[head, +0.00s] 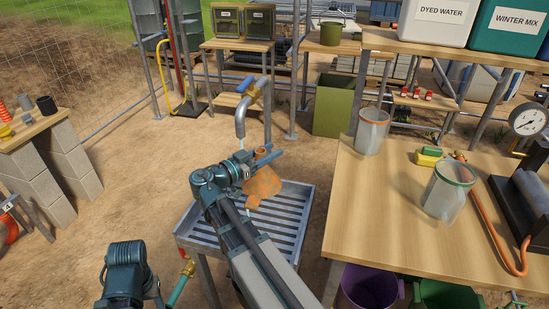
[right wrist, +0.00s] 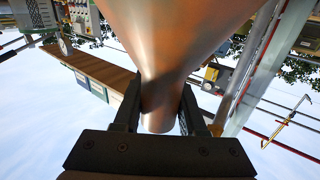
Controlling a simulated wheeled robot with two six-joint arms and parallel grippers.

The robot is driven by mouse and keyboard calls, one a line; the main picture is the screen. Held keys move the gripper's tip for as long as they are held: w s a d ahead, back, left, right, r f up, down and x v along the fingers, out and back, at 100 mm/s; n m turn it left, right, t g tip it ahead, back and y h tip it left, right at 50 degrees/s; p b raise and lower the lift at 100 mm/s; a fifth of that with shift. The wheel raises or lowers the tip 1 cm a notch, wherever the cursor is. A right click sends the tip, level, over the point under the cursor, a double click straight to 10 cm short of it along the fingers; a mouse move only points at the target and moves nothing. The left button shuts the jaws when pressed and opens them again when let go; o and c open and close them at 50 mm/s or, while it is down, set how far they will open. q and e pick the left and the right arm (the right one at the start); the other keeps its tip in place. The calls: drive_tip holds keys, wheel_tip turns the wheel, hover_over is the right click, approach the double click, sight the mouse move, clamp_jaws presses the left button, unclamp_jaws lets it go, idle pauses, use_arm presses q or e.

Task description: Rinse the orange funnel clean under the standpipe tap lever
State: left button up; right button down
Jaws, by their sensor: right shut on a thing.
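The orange funnel (head: 263,184) hangs below my right gripper (head: 264,157), over the slatted metal drain tray (head: 291,207). Its surface looks blotchy, with brownish patches. In the right wrist view the funnel (right wrist: 176,38) fills the top middle, and its narrow stem is clamped between the two dark fingers of my gripper (right wrist: 160,115). The standpipe tap (head: 240,122) has a blue lever (head: 245,84) on top, and its spout points down just above and behind my right wrist. Only part of my left arm shows at the lower left.
A wooden table (head: 350,225) on the right holds an orange-rimmed clear container (head: 371,132), a green-rimmed one (head: 447,192), a sponge (head: 429,156) and a pressure gauge (head: 528,120). A block-supported bench (head: 35,128) stands at left. Open dirt ground lies between.

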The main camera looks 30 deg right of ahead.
drive_tip(key=w+d, duration=0.1)
drive_tip(key=w, duration=0.7)
drive_tip(key=shift+f+b, duration=0.4)
idle(2.1)
drive_tip(key=s+a+r+p, duration=0.1)
drive_tip(key=s+r+p, duration=0.1)
drive_tip(key=s, duration=1.1)
drive_tip(key=shift+s+a, duration=0.35)
drive_tip(key=shift+a, duration=0.05)
